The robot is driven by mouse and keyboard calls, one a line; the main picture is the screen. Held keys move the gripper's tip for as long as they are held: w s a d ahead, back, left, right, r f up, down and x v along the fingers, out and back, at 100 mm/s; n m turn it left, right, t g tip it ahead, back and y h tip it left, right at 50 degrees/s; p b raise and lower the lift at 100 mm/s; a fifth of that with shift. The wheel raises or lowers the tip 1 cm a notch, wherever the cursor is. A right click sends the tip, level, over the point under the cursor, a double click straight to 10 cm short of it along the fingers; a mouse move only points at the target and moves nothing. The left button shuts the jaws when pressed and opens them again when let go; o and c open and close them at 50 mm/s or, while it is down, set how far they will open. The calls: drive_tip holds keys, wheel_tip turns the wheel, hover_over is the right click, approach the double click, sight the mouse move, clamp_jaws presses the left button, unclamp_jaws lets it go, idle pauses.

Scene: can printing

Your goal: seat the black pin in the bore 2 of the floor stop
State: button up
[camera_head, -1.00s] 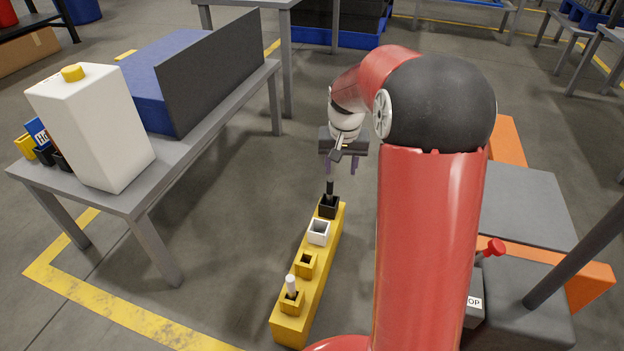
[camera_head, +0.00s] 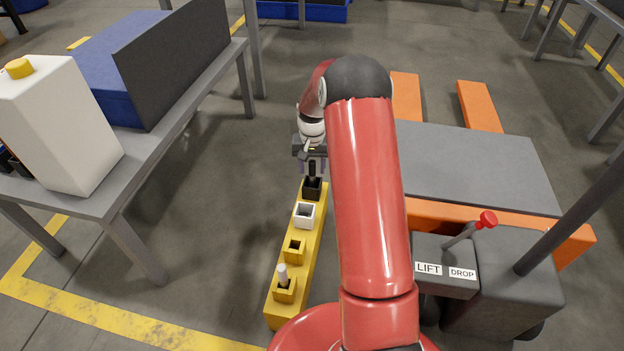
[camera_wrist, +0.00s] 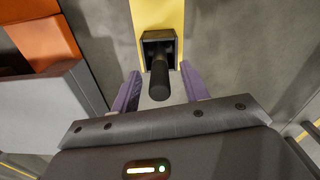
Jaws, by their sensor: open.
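The floor stop is a long yellow bar (camera_head: 281,318) on the floor with a row of square sockets. The black pin (camera_head: 312,170) stands upright in the black socket (camera_head: 312,191) at its far end; the wrist view also shows the pin (camera_wrist: 159,82). A white socket (camera_head: 304,217) and a yellow socket (camera_head: 294,252) look empty. The nearest yellow socket (camera_head: 284,293) holds a white pin (camera_head: 282,275). My gripper (camera_wrist: 160,72) is open, its purple fingers either side of the black pin's top, with gaps on both sides. No bore numbers are readable.
A grey table (camera_head: 118,205) with a white jug (camera_head: 65,125) and a blue box stands left. A pallet truck with a grey deck (camera_head: 470,170), orange forks and a control box (camera_head: 445,265) stands right. Floor left of the bar is clear.

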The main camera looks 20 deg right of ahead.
drive_tip(key=shift+f, duration=0.8)
drive_tip(key=shift+c, duration=0.3)
drive_tip(key=shift+r, duration=0.1)
clamp_jaws()
drive_tip(key=shift+r, duration=0.1)
